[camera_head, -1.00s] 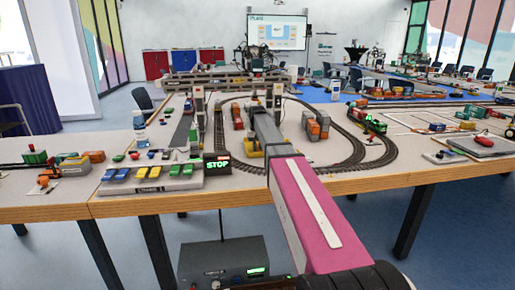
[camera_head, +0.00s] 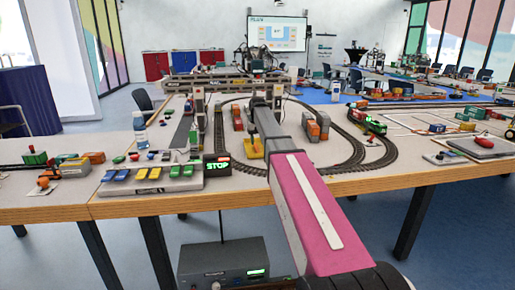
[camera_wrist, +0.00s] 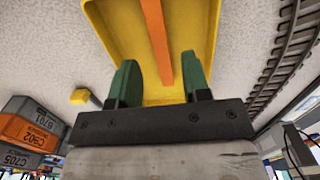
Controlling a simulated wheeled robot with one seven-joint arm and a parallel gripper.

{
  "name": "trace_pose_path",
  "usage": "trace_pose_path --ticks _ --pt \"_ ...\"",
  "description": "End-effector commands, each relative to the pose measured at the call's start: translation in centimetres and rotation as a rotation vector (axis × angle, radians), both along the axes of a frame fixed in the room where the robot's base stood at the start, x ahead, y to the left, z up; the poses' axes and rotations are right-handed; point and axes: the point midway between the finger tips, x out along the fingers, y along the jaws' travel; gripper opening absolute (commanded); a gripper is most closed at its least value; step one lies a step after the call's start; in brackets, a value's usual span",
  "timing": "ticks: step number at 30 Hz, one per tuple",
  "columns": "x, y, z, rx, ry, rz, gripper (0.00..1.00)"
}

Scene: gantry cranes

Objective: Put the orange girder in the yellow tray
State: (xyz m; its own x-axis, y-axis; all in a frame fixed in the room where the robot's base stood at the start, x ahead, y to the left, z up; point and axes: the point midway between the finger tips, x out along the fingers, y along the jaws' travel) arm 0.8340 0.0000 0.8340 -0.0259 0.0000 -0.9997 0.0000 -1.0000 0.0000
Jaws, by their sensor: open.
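The yellow tray (camera_wrist: 110,20) fills the upper middle of the wrist view. It also shows in the head view (camera_head: 252,154), partly hidden by my arm. The orange girder (camera_wrist: 154,30) lies lengthwise within the tray's outline, running up out of the frame. Its near end is between my fingers. I cannot tell whether it rests flat on the tray floor. My gripper (camera_wrist: 158,65) is open, with one green finger on each side of the girder and a gap to it on both sides. In the head view my gripper is too small and covered to judge.
Several stacked containers (camera_wrist: 28,132) stand at the left in the wrist view, and a small yellow piece (camera_wrist: 79,96) lies nearer. Curved track (camera_wrist: 285,55) runs at the right.

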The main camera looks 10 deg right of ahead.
Motion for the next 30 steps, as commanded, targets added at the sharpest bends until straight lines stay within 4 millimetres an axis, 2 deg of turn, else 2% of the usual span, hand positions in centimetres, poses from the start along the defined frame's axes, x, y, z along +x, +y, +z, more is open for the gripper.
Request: trace_pose_path --ticks 1,6,12,18,25,29,30 --pt "0.1 0.0 1.2 0.000 -0.001 0.000 0.43" --pt "0.2 0.0 4.3 0.000 0.000 0.000 0.43" --pt "0.2 0.0 6.9 0.000 0.001 0.000 0.43" --pt "0.2 0.0 7.7 0.000 0.001 0.000 0.43" --pt "0.2 0.0 7.8 0.000 0.001 0.000 0.43" --pt "0.2 0.0 7.7 0.000 0.001 0.000 0.01" --pt "0.2 0.0 7.7 0.000 0.001 0.000 0.00"
